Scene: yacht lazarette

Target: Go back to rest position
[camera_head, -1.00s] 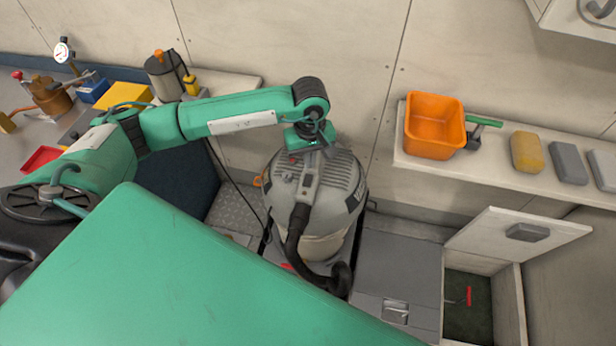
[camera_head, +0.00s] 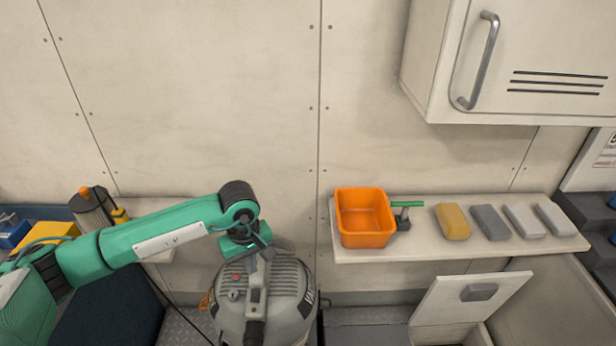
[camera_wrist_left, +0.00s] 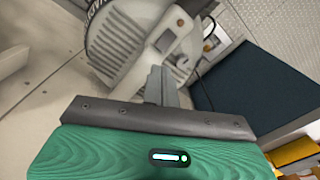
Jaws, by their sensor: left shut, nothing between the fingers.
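My left arm reaches in from the left in the head view, with its wrist bent down. My left gripper (camera_head: 264,254) is over the top of a grey vacuum canister (camera_head: 262,290). In the left wrist view the left gripper (camera_wrist_left: 161,72) shows its fingers together with nothing between them. The canister (camera_wrist_left: 135,40) lies beyond the fingertips there; I cannot tell whether they touch it. My right gripper is not in view.
A cabinet (camera_head: 520,60) hangs above. A hatch lid (camera_head: 470,297) stands raised below. A yellow box (camera_head: 46,235) sits at left.

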